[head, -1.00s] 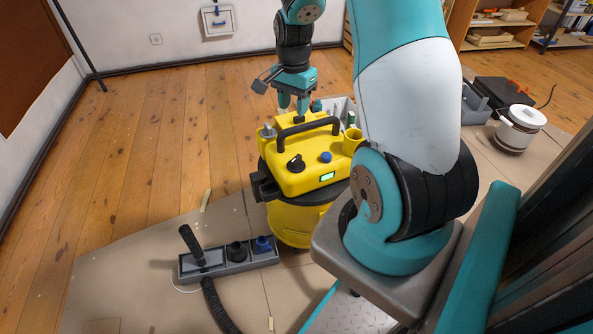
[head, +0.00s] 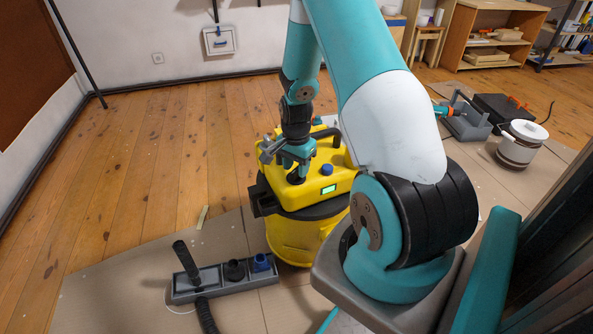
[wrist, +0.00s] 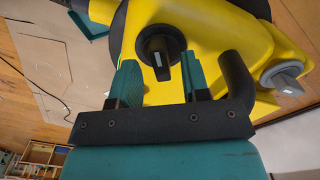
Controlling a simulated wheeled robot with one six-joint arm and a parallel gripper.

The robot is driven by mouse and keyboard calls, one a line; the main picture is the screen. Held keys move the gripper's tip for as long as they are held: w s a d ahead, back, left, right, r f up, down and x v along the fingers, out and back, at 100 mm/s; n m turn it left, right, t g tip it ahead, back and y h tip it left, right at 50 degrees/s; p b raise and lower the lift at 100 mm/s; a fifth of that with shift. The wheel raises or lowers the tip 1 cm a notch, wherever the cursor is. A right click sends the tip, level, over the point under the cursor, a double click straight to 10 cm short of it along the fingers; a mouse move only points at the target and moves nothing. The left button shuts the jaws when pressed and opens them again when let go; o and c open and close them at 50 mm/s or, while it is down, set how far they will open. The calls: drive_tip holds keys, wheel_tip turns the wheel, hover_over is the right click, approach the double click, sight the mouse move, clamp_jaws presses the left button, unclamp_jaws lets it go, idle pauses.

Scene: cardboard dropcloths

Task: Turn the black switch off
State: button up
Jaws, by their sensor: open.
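The black switch (wrist: 160,50) is a round rotary knob with a raised grip bar and a white mark, on top of the yellow vacuum machine (head: 318,150). In the wrist view the bar points down the picture toward my gripper. My gripper (wrist: 158,76) is open, with one teal finger on each side of the bar's line. I cannot tell if the fingers touch the knob. In the head view my gripper (head: 297,172) points down over the machine's top and hides most of the knob.
A blue button (head: 327,169) and a green-lit display (head: 328,189) sit beside the knob. The black carry handle (wrist: 236,80) is close to my right finger in the wrist view, and a grey knob (wrist: 283,76) lies beyond. A grey tray (head: 225,284) with attachments is on the floor.

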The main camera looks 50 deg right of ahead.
drive_tip(key=shift+f, duration=0.4)
clamp_jaws()
